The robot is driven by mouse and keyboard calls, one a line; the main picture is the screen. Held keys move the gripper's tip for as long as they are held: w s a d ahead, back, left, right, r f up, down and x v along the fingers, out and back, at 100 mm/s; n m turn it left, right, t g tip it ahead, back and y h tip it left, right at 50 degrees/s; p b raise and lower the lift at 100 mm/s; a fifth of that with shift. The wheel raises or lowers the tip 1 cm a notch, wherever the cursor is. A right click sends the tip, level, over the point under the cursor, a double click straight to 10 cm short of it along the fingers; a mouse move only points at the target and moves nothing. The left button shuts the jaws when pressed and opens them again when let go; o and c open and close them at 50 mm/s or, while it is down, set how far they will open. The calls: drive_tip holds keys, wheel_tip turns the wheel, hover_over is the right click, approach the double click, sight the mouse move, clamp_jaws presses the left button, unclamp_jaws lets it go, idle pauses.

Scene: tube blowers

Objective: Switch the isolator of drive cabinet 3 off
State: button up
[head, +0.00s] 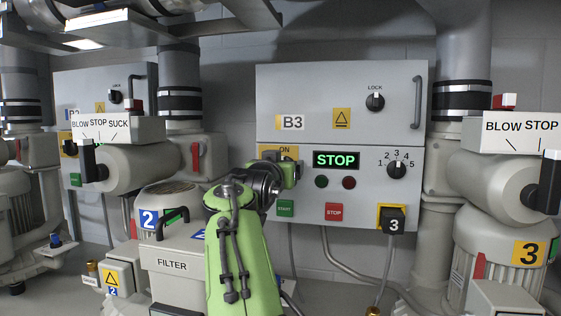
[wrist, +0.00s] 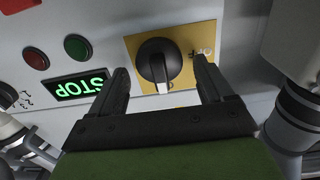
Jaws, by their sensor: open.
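Drive cabinet 3 (head: 300,80), a grey box marked B3, is on the wall in the middle of the head view. Its isolator is a black rotary knob (wrist: 155,58) on a yellow plate (wrist: 188,38). In the head view the ON end of the plate (head: 285,150) shows, but my arm hides the knob. My gripper (wrist: 161,72) is open, a finger on either side of the knob; contact is unclear. It also shows in the head view (head: 289,171).
The cabinet's green STOP display (head: 336,160), START button (head: 285,208) and STOP button (head: 333,212) are close by. Blower 2 (head: 140,172) and blower 3 (head: 500,190) flank the cabinet.

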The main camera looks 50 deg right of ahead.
drive_tip(key=shift+d, duration=0.1)
drive_tip(key=c, duration=1)
drive_tip(key=shift+n, duration=0.3)
drive_tip(key=shift+w+a+f+n+p, duration=0.1)
drive_tip(key=shift+n+p, duration=0.2)
drive_tip(key=shift+n, duration=2.6)
drive_tip(key=shift+w+a+f+n+p, duration=0.15)
drive_tip(key=shift+n+p, duration=0.15)
drive_tip(key=shift+n, duration=2.6)
drive_tip(key=shift+f+n+p, duration=0.1)
drive_tip(key=shift+n+p, duration=0.2)
drive_tip(key=shift+n, duration=2.6)
